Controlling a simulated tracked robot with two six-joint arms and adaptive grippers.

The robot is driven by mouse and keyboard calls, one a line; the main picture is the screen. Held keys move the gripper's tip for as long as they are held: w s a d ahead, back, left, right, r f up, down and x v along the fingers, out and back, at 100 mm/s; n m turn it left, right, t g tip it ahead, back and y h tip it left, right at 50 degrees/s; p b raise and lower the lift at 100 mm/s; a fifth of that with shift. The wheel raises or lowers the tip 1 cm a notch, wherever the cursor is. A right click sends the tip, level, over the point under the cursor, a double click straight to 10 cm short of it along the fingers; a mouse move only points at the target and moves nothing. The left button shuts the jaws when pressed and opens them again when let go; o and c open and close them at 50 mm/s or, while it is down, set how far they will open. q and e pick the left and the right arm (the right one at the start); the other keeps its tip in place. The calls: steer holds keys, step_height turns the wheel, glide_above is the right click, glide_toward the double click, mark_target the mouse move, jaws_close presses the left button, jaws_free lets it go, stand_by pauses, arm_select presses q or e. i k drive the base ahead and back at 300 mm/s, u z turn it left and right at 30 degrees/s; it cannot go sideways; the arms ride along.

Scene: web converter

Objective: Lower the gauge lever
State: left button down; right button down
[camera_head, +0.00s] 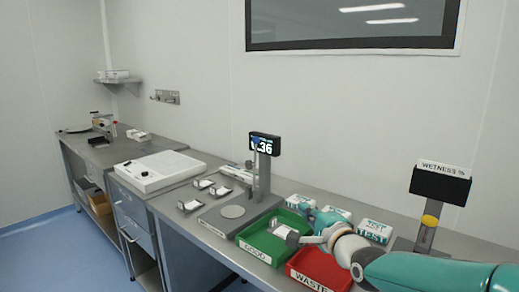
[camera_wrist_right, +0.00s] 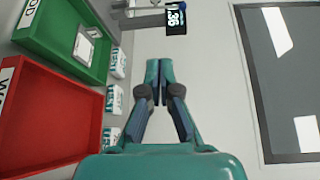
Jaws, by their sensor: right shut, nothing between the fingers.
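The gauge (camera_head: 263,180) stands on the bench left of my right arm, with a grey post, a round plate on its base (camera_head: 215,222) and a black display (camera_head: 264,144) whose digits end in 36. A small blue part (camera_head: 256,141), possibly the lever's knob, shows by the display. In the right wrist view the display (camera_wrist_right: 176,21) is at the top, beyond my fingertips. My right gripper (camera_head: 312,222) is over the trays, right of the gauge and apart from it. In the wrist view its fingers (camera_wrist_right: 159,68) are together and empty. My left gripper is out of view.
A green tray (camera_head: 246,247) holding a pale piece and a red tray (camera_head: 299,283) lie near my right gripper. White test packs (camera_head: 374,231) lie behind. A wetness meter (camera_head: 440,184) stands right. Small metal pieces (camera_head: 190,205) and a white board (camera_head: 155,172) lie left.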

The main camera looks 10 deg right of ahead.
mark_target(249, 164)
steer(key=i, duration=1.15)
